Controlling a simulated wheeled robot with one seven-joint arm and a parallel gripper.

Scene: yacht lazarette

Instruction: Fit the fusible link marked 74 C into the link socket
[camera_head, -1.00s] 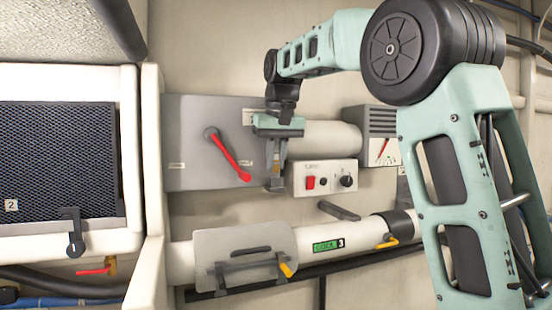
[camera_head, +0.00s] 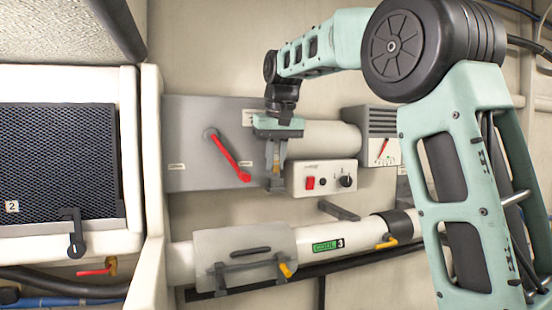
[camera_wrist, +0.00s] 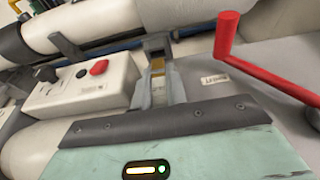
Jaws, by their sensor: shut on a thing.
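My gripper (camera_head: 275,184) points down in front of the wall, between the grey panel and the white switch box. In the wrist view its fingers (camera_wrist: 158,88) are shut on a small brass-yellow strip, the fusible link (camera_wrist: 157,68). A sliver of the link also shows between the fingers in the head view (camera_head: 276,156). Its 74 C marking cannot be read. A dark grey piece lies at or just beyond the fingertips in the wrist view; I cannot tell whether it is the link socket. I cannot make out the socket in the head view.
Close by are a red lever (camera_head: 228,156) on the grey panel (camera_head: 190,130), the white switch box (camera_head: 325,173) and a gauge (camera_head: 383,150). Below runs a white pipe (camera_head: 360,234) with a grey hatch (camera_head: 215,245) and yellow handles. A vent grille (camera_head: 55,150) is left.

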